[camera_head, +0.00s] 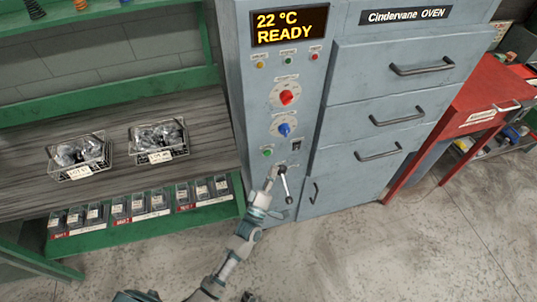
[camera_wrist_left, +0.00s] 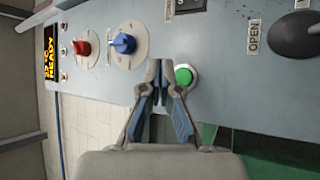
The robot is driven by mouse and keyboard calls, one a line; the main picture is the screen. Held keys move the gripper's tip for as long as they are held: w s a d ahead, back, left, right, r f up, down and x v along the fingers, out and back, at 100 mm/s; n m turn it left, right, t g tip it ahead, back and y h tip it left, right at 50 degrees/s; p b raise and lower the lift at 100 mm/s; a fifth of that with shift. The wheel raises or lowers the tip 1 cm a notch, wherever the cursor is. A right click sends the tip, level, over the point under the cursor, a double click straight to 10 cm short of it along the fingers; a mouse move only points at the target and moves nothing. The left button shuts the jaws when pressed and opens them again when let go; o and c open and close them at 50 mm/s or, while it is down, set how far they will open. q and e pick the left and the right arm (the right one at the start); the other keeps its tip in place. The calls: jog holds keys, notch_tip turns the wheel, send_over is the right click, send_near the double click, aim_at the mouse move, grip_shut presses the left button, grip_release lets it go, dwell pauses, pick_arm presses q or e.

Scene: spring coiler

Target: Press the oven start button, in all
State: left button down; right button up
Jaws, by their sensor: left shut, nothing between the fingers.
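The oven (camera_head: 395,60) has a grey control panel with a display (camera_head: 289,25) reading "22 °C READY". A green button (camera_head: 267,152) sits low on the panel, below a red knob (camera_head: 287,97) and a blue knob (camera_head: 284,130). My left gripper (camera_head: 271,174) is just below this button, in front of the panel. In the left wrist view, the gripper (camera_wrist_left: 162,64) is shut and empty, its tips just left of the green button (camera_wrist_left: 183,75). I cannot tell whether the tips touch the panel.
A lever with a black end (camera_head: 288,199) stands right beside my left gripper. A black switch (camera_head: 296,145) is right of the green button. Green shelving with wire baskets (camera_head: 158,141) is on the left, a red table (camera_head: 490,98) on the right. The floor in front is clear.

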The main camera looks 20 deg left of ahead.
aim_at(268, 153)
pick_arm(q)
jog(key=shift+w+a+b, duration=0.2)
jog(key=shift+w+a, duration=0.35)
jog(key=shift+w, duration=0.25)
jog(key=shift+w+a+b, duration=0.15)
jog(key=shift+w+a, duration=0.4)
jog(key=shift+w, duration=0.2)
pick_arm(e)
jog(key=shift+s+r, duration=0.2)
jog(key=shift+r, duration=1.35)
pick_arm(q)
jog(key=shift+w+r, duration=0.1)
jog(key=shift+w+a, duration=0.2)
jog(key=shift+w+a, duration=0.2)
jog(key=shift+w, duration=0.1)
pick_arm(e)
jog(key=shift+f, duration=0.15)
jog(key=shift+s, duration=0.1)
pick_arm(q)
jog(key=shift+s+d+p, duration=0.3)
jog(key=shift+s+d, duration=0.15)
jog(key=shift+s, duration=0.25)
pick_arm(e)
jog(key=shift+r, duration=0.5)
jog(key=shift+w, duration=0.2)
